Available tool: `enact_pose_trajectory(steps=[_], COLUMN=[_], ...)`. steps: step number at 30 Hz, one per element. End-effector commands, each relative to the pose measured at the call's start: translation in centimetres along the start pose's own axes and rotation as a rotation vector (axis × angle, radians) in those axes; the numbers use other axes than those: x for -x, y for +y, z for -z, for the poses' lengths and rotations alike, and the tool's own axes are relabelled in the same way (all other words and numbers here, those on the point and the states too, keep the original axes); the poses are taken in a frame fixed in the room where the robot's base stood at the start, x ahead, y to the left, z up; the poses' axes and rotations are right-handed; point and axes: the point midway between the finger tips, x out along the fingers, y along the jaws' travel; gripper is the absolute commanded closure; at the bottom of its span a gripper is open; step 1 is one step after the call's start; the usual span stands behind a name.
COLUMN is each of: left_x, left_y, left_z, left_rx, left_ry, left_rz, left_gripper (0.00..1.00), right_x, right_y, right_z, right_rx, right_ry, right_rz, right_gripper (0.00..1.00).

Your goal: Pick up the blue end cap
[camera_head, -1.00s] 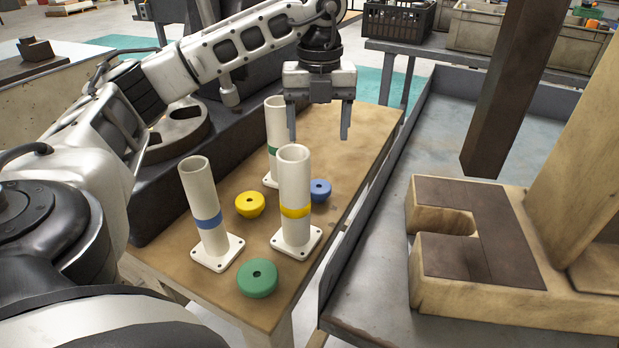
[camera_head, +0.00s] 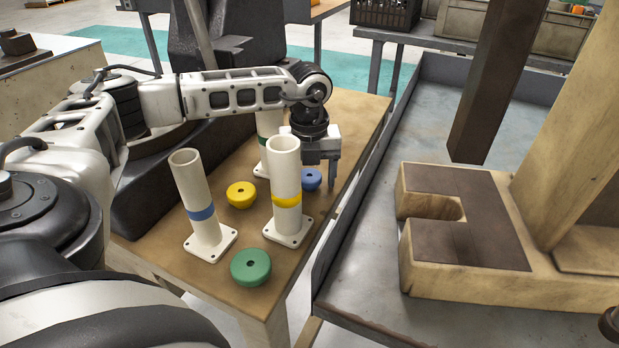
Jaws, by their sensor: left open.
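The blue end cap (camera_head: 312,181) sits on the wooden table, just right of and behind the yellow-banded white tube (camera_head: 285,185). My left gripper (camera_head: 319,177) points down over the cap, with one finger showing at the cap's right. The other finger is mostly hidden behind the yellow-banded tube. The jaws are open; nothing is seen held between them. I cannot tell whether a finger touches the cap. My right gripper is not in view.
The yellow cap (camera_head: 241,194) and green cap (camera_head: 251,267) lie on the wooden table (camera_head: 225,290). The blue-banded tube (camera_head: 201,205) stands left, and the green-banded tube (camera_head: 268,125) stands behind, partly covered by my arm. The wooden press (camera_head: 470,235) is at right.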

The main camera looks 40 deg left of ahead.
Motion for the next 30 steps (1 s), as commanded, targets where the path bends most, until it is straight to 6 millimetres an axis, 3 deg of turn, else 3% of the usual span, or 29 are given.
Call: enact_pose_trajectory(steps=[6, 11, 12, 23, 30], left_x=[-0.1, -0.1, -0.1, 0.3, 2.9], left_y=[0.0, 0.0, 0.0, 0.0, -0.1], left_z=[0.0, 0.0, 0.0, 0.0, -0.1], left_rx=[0.000, 0.000, 0.000, 0.000, 0.000], left_ry=[0.000, 0.000, 0.000, -0.001, -0.002], left_rz=[0.000, 0.000, 0.000, 0.001, 0.003], left_gripper=[0.30, 0.75, 0.78, 0.78, 0.78], right_x=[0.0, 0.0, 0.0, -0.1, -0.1], right_y=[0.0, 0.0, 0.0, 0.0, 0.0], right_z=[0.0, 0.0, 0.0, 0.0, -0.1], right_rx=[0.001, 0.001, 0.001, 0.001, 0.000], right_ry=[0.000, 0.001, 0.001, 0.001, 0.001], right_rz=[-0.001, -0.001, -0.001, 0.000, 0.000], right_gripper=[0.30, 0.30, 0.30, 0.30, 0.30])
